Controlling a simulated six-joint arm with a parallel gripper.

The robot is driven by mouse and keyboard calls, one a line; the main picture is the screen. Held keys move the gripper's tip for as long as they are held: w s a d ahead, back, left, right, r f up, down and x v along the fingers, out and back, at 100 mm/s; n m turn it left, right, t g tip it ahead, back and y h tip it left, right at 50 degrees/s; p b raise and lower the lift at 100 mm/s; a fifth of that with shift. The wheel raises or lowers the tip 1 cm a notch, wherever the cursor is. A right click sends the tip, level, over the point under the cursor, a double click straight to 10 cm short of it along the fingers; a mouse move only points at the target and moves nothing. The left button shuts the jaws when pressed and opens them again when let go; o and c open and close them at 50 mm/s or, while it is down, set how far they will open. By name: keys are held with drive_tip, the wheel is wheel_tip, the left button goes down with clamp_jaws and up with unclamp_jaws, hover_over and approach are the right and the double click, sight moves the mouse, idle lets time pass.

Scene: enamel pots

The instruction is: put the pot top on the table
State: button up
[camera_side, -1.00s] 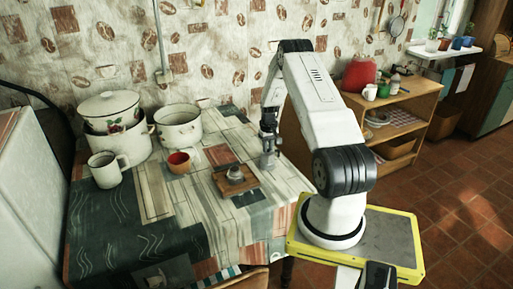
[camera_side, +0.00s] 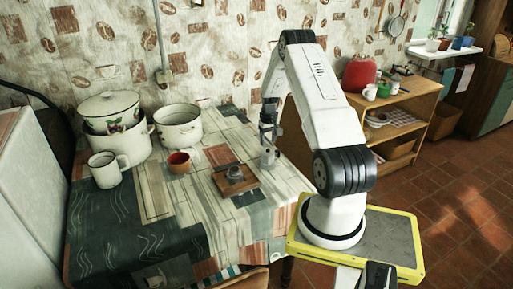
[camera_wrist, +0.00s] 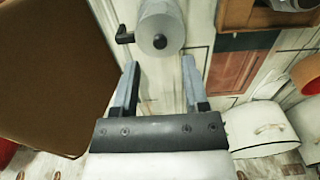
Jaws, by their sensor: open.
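The pot top is a white enamel lid (camera_side: 109,103) with a knob, lying on the fruit-patterned pot (camera_side: 118,122) at the table's back left. That pot sits in or behind a larger white pot (camera_side: 137,143). My gripper (camera_side: 268,150) is over the right part of the table, well to the right of the lid. In the wrist view its two fingers (camera_wrist: 159,88) are apart with nothing between them. A grey cylinder (camera_wrist: 160,20) with a dark knob and handle is just beyond the fingertips. The lid cannot be made out in the wrist view.
A second white pot (camera_side: 178,130) without a lid stands beside the first. A white mug (camera_side: 106,170), a red-lined cup (camera_side: 179,163) and a wooden board (camera_side: 236,180) with a small item are also on the table (camera_side: 130,225). The front left is clear.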

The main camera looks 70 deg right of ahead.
wheel_tip(320, 180, up, 9)
drive_tip(key=shift+f, duration=0.2)
idle(0.6)
drive_tip(key=w+a+r+n, duration=0.1)
drive_tip(key=w+a+r, duration=0.15)
drive_tip(key=a, duration=0.55)
drive_tip(key=w+a+r+n+t, duration=0.1)
drive_tip(key=w+a+n, duration=0.1)
drive_tip(key=w+a, duration=0.35)
drive_tip(key=w+a+r+n, duration=0.1)
drive_tip(key=w+a, duration=0.1)
drive_tip(key=a, duration=0.7)
drive_tip(key=s+a+n, duration=0.2)
drive_tip(key=s+a, duration=0.2)
drive_tip(key=a, duration=0.8)
drive_tip(key=s+a+r+n+t, duration=0.1)
drive_tip(key=s+a+n, duration=0.2)
drive_tip(key=a, duration=0.8)
drive_tip(key=shift+s+a+r+t, duration=0.2)
drive_tip(key=shift+s+a+t, duration=0.15)
drive_tip(key=shift+s, duration=0.45)
